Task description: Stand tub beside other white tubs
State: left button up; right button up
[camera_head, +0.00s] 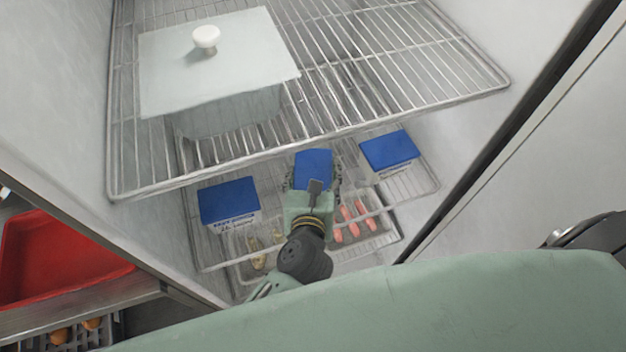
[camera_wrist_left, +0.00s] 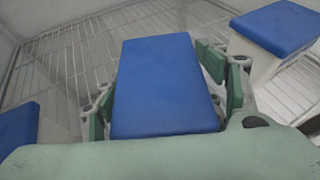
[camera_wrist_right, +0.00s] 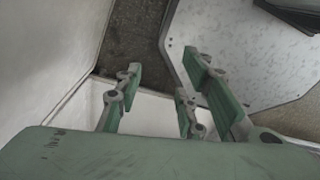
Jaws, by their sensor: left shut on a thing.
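My left gripper (camera_head: 312,192) is shut on a tub with a blue lid (camera_head: 313,163). The tub's lid fills the middle of the left wrist view (camera_wrist_left: 165,88), between the green fingers; its body is mostly hidden under the lid. It is held between two other blue-lidded white tubs on the wire shelf. One tub (camera_head: 229,201) stands to the left, and the other (camera_head: 389,151) stands to the right and farther back. Both are apart from the held tub. My right gripper (camera_wrist_right: 155,95) shows only in the right wrist view, with its fingers spread and nothing between them.
An upper wire shelf (camera_head: 400,60) overhangs the tubs and bears a large pale lidded container (camera_head: 220,75). A lower rack holds trays with pink sausages (camera_head: 350,222) and other food. Cabinet walls close in on both sides. A red tray (camera_head: 60,255) lies outside at left.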

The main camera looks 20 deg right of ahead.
pick_arm(q)
jog(key=shift+r, duration=0.15)
pick_arm(e)
jog(key=shift+w, duration=0.15)
pick_arm(q)
jog(key=o, duration=1.3)
jog(key=shift+f, duration=0.25)
jog(key=shift+c, duration=0.2)
jog(key=o, duration=0.4)
pick_arm(e)
jog(key=shift+w+a, duration=0.45)
pick_arm(q)
jog(key=shift+s+r, duration=0.1)
jog(key=shift+r, duration=0.1)
jog(key=shift+b+v, duration=0.7)
jog(key=shift+v, duration=5.3)
pick_arm(e)
jog(key=shift+s+d+f, duration=0.1)
jog(key=shift+d+f, duration=0.2)
jog(key=shift+f, duration=0.5)
